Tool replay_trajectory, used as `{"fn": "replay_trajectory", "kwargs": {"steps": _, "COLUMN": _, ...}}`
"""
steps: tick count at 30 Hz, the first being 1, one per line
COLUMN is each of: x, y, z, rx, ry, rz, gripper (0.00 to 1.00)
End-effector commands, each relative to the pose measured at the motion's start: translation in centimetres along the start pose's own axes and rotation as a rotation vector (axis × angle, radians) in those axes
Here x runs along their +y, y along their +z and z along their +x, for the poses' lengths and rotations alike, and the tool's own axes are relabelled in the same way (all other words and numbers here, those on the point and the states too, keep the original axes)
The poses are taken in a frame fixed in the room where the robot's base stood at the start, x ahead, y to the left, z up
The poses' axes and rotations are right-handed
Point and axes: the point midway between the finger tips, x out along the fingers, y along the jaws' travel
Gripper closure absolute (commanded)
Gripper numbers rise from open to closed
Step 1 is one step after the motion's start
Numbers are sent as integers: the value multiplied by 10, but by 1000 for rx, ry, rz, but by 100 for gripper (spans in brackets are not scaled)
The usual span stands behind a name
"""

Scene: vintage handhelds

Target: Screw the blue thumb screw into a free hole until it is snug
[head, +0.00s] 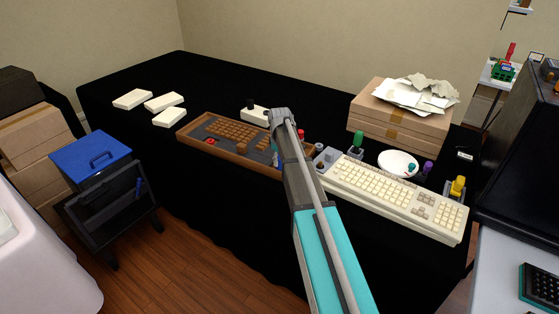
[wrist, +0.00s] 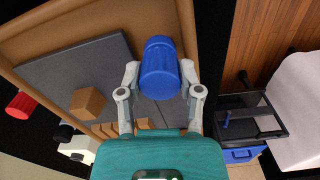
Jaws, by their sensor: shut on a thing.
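My gripper (wrist: 160,76) is shut on the blue thumb screw (wrist: 159,66), with one grey finger on each side of its ribbed head. The screw is over the dark panel (wrist: 62,70) of the wood-framed keyboard, near the frame's edge. The screw's head hides its lower end, so I cannot tell whether it sits in a hole. No free hole shows clearly. In the head view the wood-framed keyboard (head: 188,130) lies on the black-covered table, and my arm hides most of my gripper at its right end.
A brown cube (wrist: 87,103) stands on the panel beside the screw. A red knob (wrist: 20,105) and a black knob (wrist: 63,132) are farther off. A cream keyboard (head: 390,198) lies to the right. White blocks (head: 164,102) lie at the left, with bare black cloth behind them.

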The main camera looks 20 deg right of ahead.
Motion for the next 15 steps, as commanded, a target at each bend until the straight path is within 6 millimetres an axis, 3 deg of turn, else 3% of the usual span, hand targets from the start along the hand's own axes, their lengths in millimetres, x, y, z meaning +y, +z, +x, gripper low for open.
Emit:
{"fn": "replay_trajectory", "kwargs": {"steps": 2, "x": 0, "y": 0, "z": 0, "rx": 0, "ry": 0, "rz": 0, "gripper": 100}}
{"fn": "replay_trajectory", "kwargs": {"steps": 3, "x": 0, "y": 0, "z": 0, "rx": 0, "ry": 0, "rz": 0, "gripper": 50}}
{"fn": "replay_trajectory", "kwargs": {"steps": 9, "x": 0, "y": 0, "z": 0, "rx": 0, "ry": 0, "rz": 1, "gripper": 14}}
{"fn": "replay_trajectory", "kwargs": {"steps": 15, "x": 0, "y": 0, "z": 0, "rx": 0, "ry": 0, "rz": 1, "gripper": 14}}
